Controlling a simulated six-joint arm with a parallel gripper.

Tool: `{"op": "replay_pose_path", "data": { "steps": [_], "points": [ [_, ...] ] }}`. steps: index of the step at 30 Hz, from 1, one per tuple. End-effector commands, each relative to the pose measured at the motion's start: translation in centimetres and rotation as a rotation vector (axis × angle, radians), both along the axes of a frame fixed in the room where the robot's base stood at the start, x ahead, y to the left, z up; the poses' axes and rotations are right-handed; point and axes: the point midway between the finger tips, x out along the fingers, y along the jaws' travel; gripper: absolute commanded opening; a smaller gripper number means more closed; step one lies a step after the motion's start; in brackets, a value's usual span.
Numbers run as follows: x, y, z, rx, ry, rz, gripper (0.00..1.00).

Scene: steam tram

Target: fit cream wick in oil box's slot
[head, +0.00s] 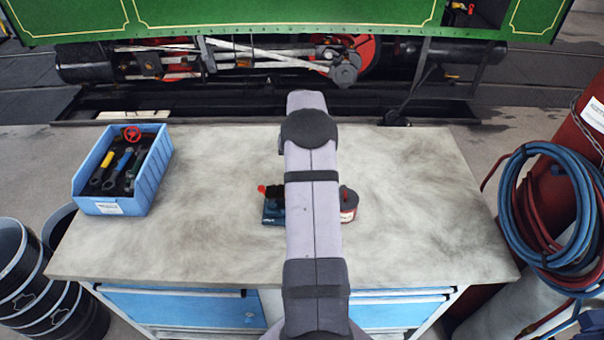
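My arm runs up the middle of the head view and covers the centre of the bench. My gripper is hidden behind it, so I cannot see its fingers or what they hold. A small dark blue and black item with a red knob (271,208) shows just left of the arm; it may be the oil box, but its slot cannot be made out. A red and grey rounded item (348,205) shows just right of the arm, partly covered by it. I see no cream wick in this view.
Blue and red hoses (545,215) hang beyond the right edge. The green tram (280,20) stands behind the bench.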

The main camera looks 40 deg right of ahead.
Motion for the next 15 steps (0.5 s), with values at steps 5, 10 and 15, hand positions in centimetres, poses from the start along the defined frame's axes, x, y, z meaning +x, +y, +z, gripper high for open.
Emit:
{"op": "replay_pose_path", "data": {
  "steps": [5, 10, 15],
  "points": [
    [0.00, 0.00, -0.11, 0.000, 0.000, 0.000, 0.00],
    [0.00, 0.00, -0.33, 0.000, 0.000, 0.000, 0.00],
    [0.01, -0.01, -0.41, 0.000, 0.000, 0.000, 0.00]
  ]
}}
